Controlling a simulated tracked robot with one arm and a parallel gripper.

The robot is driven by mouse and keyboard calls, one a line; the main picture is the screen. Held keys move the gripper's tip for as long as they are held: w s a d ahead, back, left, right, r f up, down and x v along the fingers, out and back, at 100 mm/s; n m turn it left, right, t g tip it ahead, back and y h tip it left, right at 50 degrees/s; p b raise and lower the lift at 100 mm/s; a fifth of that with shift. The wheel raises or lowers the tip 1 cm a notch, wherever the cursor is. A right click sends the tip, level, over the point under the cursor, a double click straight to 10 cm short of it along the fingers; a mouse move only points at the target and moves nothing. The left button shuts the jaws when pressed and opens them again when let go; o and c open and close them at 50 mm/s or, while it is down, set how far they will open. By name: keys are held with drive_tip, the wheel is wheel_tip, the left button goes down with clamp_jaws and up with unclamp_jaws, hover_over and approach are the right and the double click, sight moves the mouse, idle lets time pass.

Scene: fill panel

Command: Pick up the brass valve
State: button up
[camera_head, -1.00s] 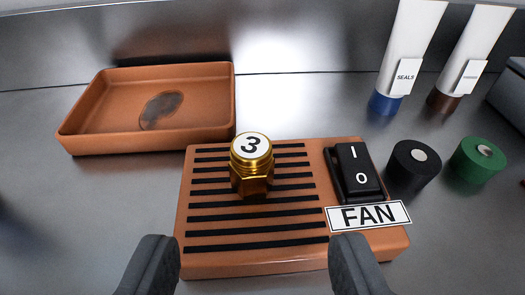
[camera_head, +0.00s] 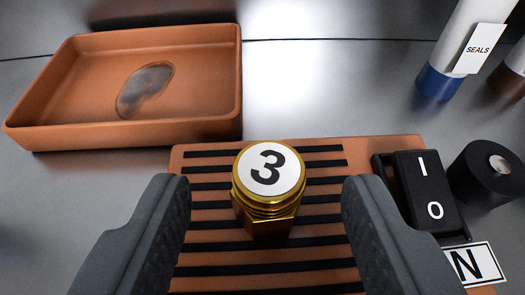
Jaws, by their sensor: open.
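The brass valve (camera_head: 268,208) stands upright on the orange slatted fan panel (camera_head: 215,222). Its white round top carries a black 3. My gripper (camera_head: 265,205) is open, with one dark finger to the left of the valve and the other to its right. There is a gap on both sides and neither finger touches the valve. The lower front of the panel runs out of the picture.
An empty orange tray (camera_head: 190,125) with a dark stain stands at the back left. A black roll (camera_head: 488,172) and a SEALS tube (camera_head: 462,45) stand further right.

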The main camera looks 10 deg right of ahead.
sight(267, 207)
drive_tip(key=shift+x, duration=1.7)
drive_tip(key=shift+c, duration=0.2)
clamp_jaws()
